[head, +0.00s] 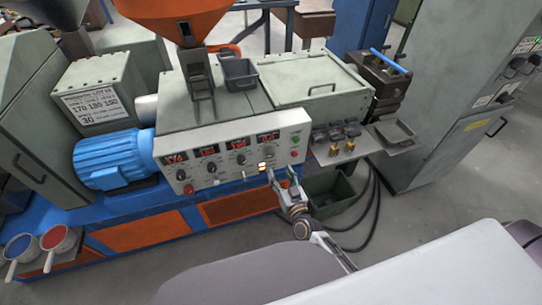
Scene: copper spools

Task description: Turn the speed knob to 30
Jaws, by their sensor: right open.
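The white control panel (228,180) on the front of the machine has a row of red-lit displays with dark knobs under them. I make out a left knob (181,175), a middle knob (211,167) and a knob further right (241,159). The labels are too small to tell which is the speed knob, and the knob settings cannot be read. My right gripper (280,175) is open and empty, just in front of the panel's lower right edge. It appears apart from the knobs. My left gripper is not in view.
A sign (88,107) on the left reads 170 180 190 and 30. A red button (188,189) and a green button (295,140) are on the panel. A shelf with small parts (335,152) juts out to the right. A dark green bin (330,192) stands below.

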